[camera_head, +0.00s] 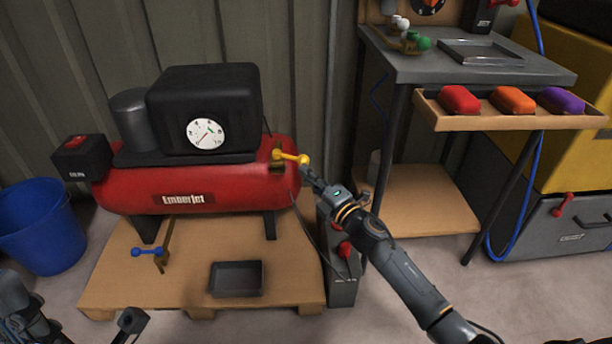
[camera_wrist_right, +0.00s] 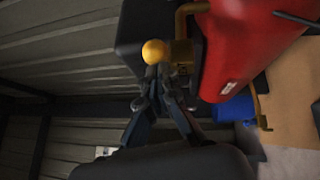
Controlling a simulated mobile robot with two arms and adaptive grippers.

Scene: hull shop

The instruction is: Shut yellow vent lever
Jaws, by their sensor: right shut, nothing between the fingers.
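The yellow vent lever (camera_head: 290,157) sticks out to the right from a brass-coloured valve at the right end of the red compressor tank (camera_head: 190,182). It has a ball at its end. In the right wrist view the yellow ball (camera_wrist_right: 154,52) is just beyond my fingertips. My right gripper (camera_head: 309,172) is shut and empty, just below and right of the ball in the head view; it also shows in the right wrist view (camera_wrist_right: 152,80). I cannot tell whether the fingertips touch the ball. My left gripper (camera_head: 130,320) is at the lower left, far from the lever, its jaws unclear.
A grey post with red knobs (camera_head: 343,285) stands right of the pallet. A workbench (camera_head: 460,66) stands at right, a blue bucket (camera_head: 42,230) at left.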

